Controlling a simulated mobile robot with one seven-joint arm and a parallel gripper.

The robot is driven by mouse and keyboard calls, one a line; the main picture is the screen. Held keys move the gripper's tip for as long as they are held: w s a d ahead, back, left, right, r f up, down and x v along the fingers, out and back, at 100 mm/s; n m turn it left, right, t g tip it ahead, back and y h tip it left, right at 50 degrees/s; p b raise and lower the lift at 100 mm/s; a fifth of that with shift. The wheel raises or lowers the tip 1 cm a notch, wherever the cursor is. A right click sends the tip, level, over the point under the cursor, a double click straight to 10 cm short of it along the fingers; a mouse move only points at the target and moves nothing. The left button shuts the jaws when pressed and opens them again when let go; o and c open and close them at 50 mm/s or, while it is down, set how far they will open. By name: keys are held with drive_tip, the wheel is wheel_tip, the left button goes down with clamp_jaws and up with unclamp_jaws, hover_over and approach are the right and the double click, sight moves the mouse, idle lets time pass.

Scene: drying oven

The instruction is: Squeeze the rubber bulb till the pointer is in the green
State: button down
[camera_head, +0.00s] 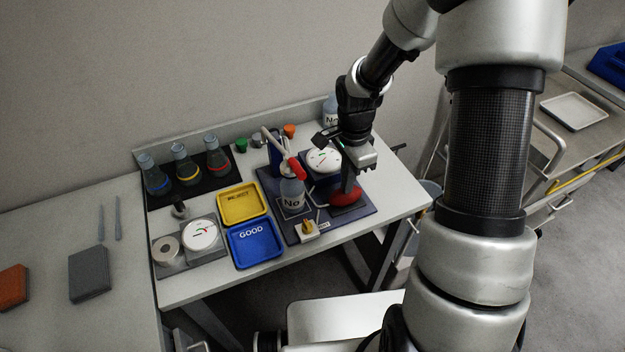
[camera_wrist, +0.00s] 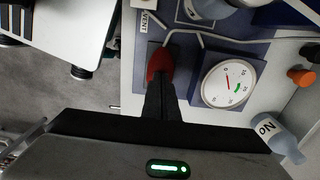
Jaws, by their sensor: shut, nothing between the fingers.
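The red rubber bulb (camera_head: 345,198) lies on the dark blue board at the right of the table. It also shows in the wrist view (camera_wrist: 160,63), partly hidden behind my fingers. My gripper (camera_head: 347,184) points down at the bulb, with its fingers together and nothing between them. In the wrist view the closed fingers (camera_wrist: 160,90) overlap the bulb; I cannot tell whether they touch it. The white round gauge (camera_head: 323,160) stands just behind the bulb. In the wrist view its dial (camera_wrist: 228,80) has a red pointer clear of the green mark.
A bottle (camera_head: 291,194) stands on the board left of the bulb. A VENT label (camera_wrist: 144,22) and a pale tube (camera_wrist: 205,36) lie near the bulb. Yellow (camera_head: 240,203) and blue (camera_head: 255,243) trays sit to the left. Another bottle (camera_wrist: 283,137) stands beyond the gauge.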

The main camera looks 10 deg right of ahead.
drive_tip(key=shift+f+b, duration=0.55)
drive_tip(key=shift+f, duration=0.25)
drive_tip(key=shift+r+p, duration=0.95)
drive_tip(key=shift+r, duration=0.4)
drive_tip(key=shift+f, duration=0.15)
drive_tip(key=shift+f+b, duration=1.25)
drive_tip(key=shift+b, duration=0.05)
drive_tip(key=shift+r+p, duration=0.95)
drive_tip(key=shift+r, duration=0.45)
wheel_tip(320, 180, up, 6)
drive_tip(key=p, duration=0.3)
drive_tip(key=shift+p, duration=0.35)
